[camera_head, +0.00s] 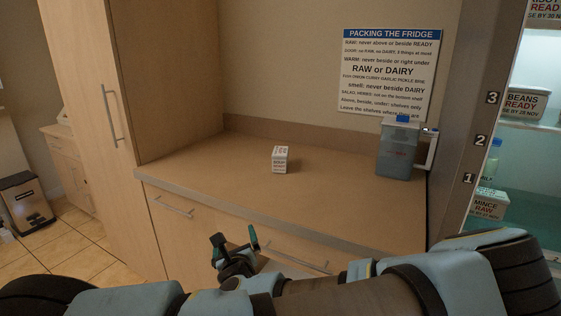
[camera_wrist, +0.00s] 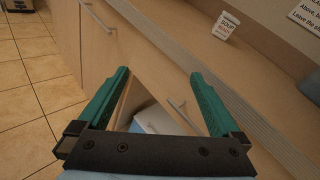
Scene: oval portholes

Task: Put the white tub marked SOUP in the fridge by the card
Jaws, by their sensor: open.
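The small white tub (camera_head: 280,159) with dark print stands upright on the wooden counter; in the wrist view its label (camera_wrist: 227,26) seems to read SOUP. My gripper (camera_head: 234,242) is open and empty, in front of the counter's front edge and lower than its top, apart from the tub. Its green fingers (camera_wrist: 160,88) are spread in the wrist view. The card (camera_head: 391,70), headed PACKING THE FRIDGE, hangs on the wall. The fridge (camera_head: 519,140) is at the right, its shelves numbered 1, 2 and 3. A BEANS READY tub (camera_head: 525,104) and a MINCE RAW tub (camera_head: 489,205) stand inside.
A blue-grey container (camera_head: 397,148) with a blue cap stands at the counter's right end, near the fridge. The counter (camera_head: 220,185) around the tub is clear. A tall cabinet (camera_head: 80,110) stands left. Drawer handles (camera_head: 174,207) stick out below the counter.

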